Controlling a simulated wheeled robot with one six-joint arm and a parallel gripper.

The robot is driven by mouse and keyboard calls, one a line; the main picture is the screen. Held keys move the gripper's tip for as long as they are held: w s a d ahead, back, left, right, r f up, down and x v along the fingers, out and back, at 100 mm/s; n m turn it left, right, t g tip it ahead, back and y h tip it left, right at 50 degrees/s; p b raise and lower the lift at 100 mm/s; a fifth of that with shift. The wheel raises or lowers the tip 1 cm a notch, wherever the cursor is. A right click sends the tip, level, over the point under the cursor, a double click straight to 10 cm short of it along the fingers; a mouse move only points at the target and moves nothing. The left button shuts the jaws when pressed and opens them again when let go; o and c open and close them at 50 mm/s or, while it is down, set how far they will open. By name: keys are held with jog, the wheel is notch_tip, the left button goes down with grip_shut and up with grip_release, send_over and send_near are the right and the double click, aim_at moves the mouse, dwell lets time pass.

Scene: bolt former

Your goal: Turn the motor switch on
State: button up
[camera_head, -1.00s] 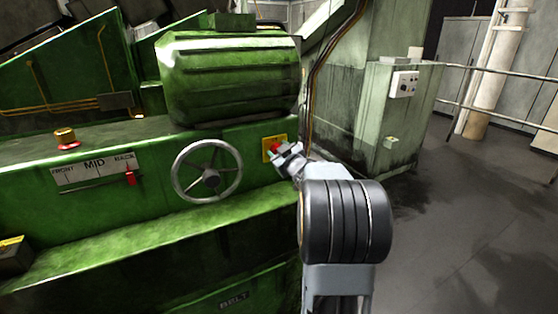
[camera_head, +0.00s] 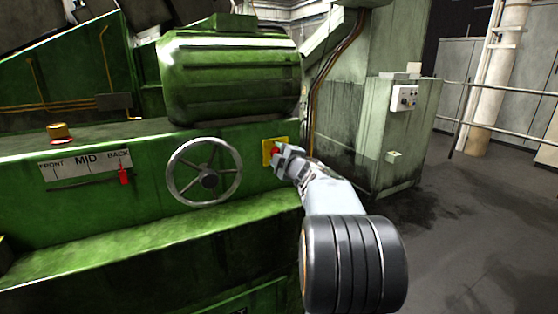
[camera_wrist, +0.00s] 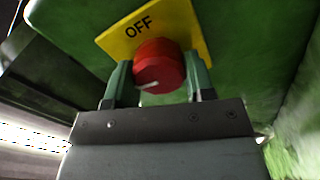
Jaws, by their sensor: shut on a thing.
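The motor switch is a red round knob (camera_wrist: 158,66) on a yellow plate (camera_wrist: 185,22) marked OFF, seen in the wrist view. A white mark on the knob points toward the lower left. In the head view the yellow plate (camera_head: 268,146) sits on the green machine's front, right of the handwheel, with the red knob (camera_head: 275,151) partly hidden by my gripper. My gripper (camera_wrist: 158,80) is shut on the knob, one finger on each side. It also shows at the plate in the head view (camera_head: 281,155).
A spoked handwheel (camera_head: 204,171) is just left of the switch. A FRONT-MID-BACK scale with a red pointer (camera_head: 124,177) is farther left. A green motor housing (camera_head: 230,75) is above. A pale cabinet (camera_head: 395,140) stands right, with open floor (camera_head: 450,230) beside it.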

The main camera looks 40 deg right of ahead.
jog(key=shift+n, duration=0.5)
jog(key=o, duration=0.9)
jog(key=shift+s, duration=0.1)
jog(key=s, duration=0.4)
jog(key=s+a, duration=0.1)
jog(key=s, duration=0.4)
jog(key=s+a+p, duration=0.1)
jog(key=s, duration=0.3)
jog(key=shift+s, duration=0.25)
